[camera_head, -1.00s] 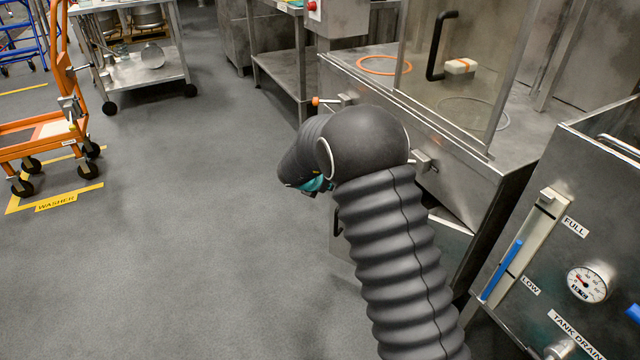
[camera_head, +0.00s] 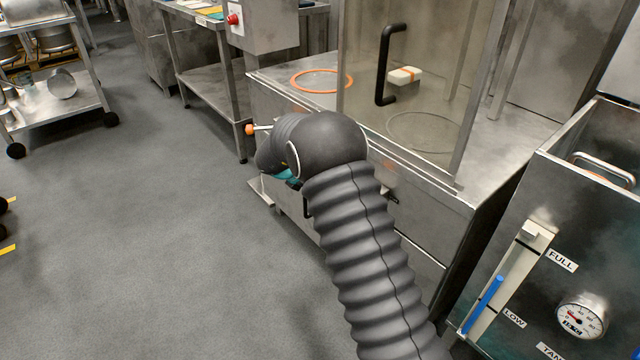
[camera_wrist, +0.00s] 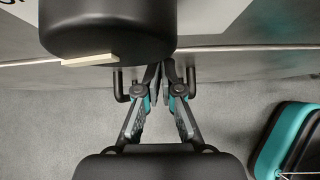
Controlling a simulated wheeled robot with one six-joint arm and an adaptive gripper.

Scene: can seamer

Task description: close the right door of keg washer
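The steel machine with a clear upper panel (camera_head: 425,95) and lower cabinet (camera_head: 420,255) stands right of centre in the head view; I take it for the keg washer. A dark handle (camera_head: 307,205) shows on its lower front, beside my arm. In the wrist view, two black handles, left (camera_wrist: 121,85) and right (camera_wrist: 192,82), stand side by side on a steel front. My gripper (camera_wrist: 162,72) is between them, its fingertips close together and apparently holding nothing.
A steel tank with a gauge (camera_head: 581,318) stands close on the right. A steel table (camera_head: 205,85) is behind left, and a wheeled cart (camera_head: 62,105) is at far left. Grey floor (camera_head: 150,250) left of my arm is clear. A dark rounded shape fills the wrist view's upper left.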

